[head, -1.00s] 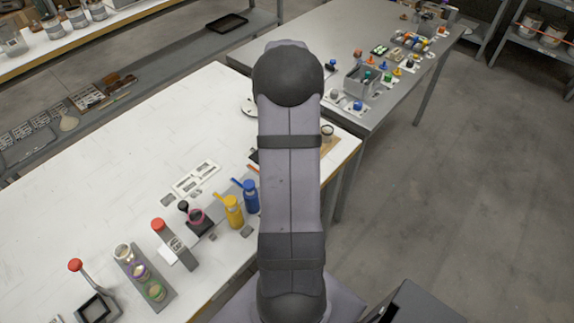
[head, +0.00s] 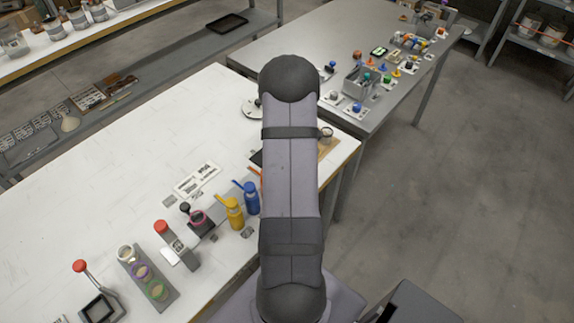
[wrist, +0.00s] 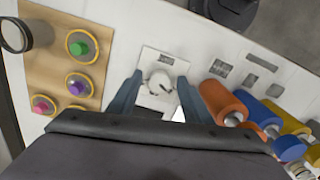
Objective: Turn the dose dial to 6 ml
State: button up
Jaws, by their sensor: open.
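The dose dial (wrist: 160,83) is a round, pale knob on a white plate, seen from above in the wrist view. A dark mark shows on its lower right side, but the scale is too small to read. My gripper (wrist: 160,79) is open, with one blue-grey finger on each side of the dial. Gaps show between the fingers and the knob, and I cannot tell how high the tips are above the plate. In the head view my arm hides both the dial and the gripper.
In the wrist view a wooden board (wrist: 57,88) with green, purple and pink knobs lies left. Small printed labels (wrist: 219,69) are at upper right. A grey table (head: 300,45) stands behind.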

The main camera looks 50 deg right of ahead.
jog(key=c, duration=1.1)
jog(key=shift+o, duration=0.2)
